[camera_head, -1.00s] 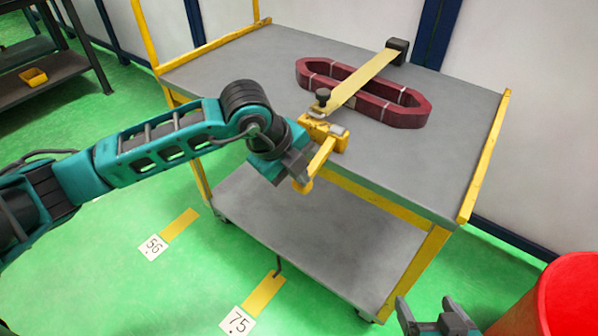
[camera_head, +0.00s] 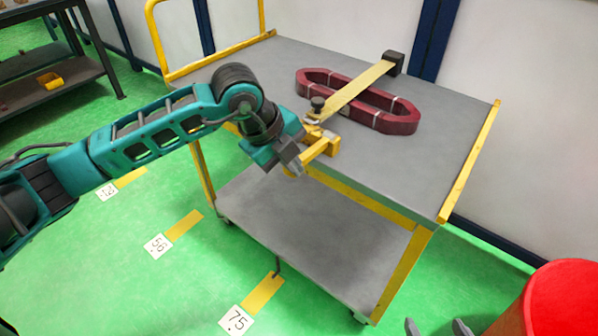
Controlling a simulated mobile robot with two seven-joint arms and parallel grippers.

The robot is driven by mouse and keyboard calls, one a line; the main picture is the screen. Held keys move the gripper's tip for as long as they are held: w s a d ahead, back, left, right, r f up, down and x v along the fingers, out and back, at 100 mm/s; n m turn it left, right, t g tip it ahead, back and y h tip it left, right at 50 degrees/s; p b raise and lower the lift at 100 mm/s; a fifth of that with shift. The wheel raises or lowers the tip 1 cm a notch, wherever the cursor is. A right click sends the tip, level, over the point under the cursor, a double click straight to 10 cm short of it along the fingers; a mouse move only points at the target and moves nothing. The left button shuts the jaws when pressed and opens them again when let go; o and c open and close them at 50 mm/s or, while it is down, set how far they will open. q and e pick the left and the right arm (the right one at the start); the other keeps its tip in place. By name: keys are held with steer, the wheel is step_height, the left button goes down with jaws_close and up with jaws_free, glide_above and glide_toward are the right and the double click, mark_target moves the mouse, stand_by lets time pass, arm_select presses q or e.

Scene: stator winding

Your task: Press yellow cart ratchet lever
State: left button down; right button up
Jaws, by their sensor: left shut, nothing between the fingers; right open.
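The yellow cart (camera_head: 455,185) has a grey top and a grey lower shelf. The strap runs across a dark red winding coil (camera_head: 385,121) to a black block. My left gripper (camera_head: 296,170) is shut and empty at the near end of the lever. I cannot tell whether it touches the lever. My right gripper (camera_head: 436,329) is open at the bottom edge, only its fingertips in view.
A red bin (camera_head: 565,300) stands at the lower right. A dark shelf rack (camera_head: 60,80) with a small yellow tray (camera_head: 49,80) is at the upper left. Numbered floor markers lie on the green floor left of the cart. The cart's right top is clear.

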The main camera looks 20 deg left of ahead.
arm_select(q)
steer(key=v, duration=0.8)
steer(key=shift+s+a+p, duration=0.2)
steer(key=shift+a+p, duration=0.15)
steer(key=shift+a, duration=0.05)
steer(key=shift+r, duration=0.15)
